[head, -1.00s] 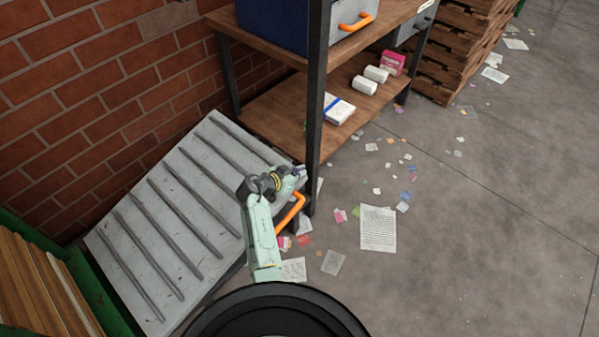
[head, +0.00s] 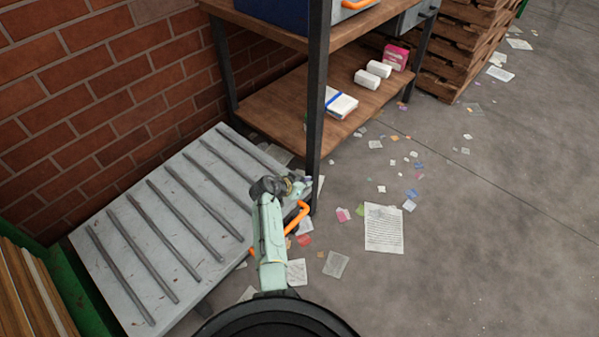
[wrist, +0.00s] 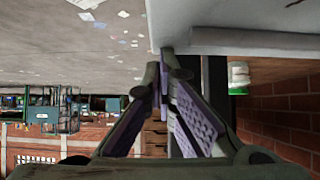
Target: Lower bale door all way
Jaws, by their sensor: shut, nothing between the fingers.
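The bale door is a grey ribbed metal panel (head: 150,225) in the head view, sloping gently beside the green baler frame (head: 85,295). An orange handle (head: 299,217) shows at its right edge, partly hidden by my arm. My gripper (head: 303,184) is over the door's far right corner, beyond the handle and close to the dark shelf post. In the wrist view my gripper's fingers (wrist: 164,82) are together with nothing between them. A pale panel edge (wrist: 255,42) lies right by the fingertips; whether they touch it I cannot tell.
A shelf unit with a dark post (head: 315,110) stands right beside the door's far corner. A brick wall (head: 100,90) runs behind the door. Stacked pallets (head: 460,50) stand at the back. The floor to the right is open, with scattered papers (head: 384,228).

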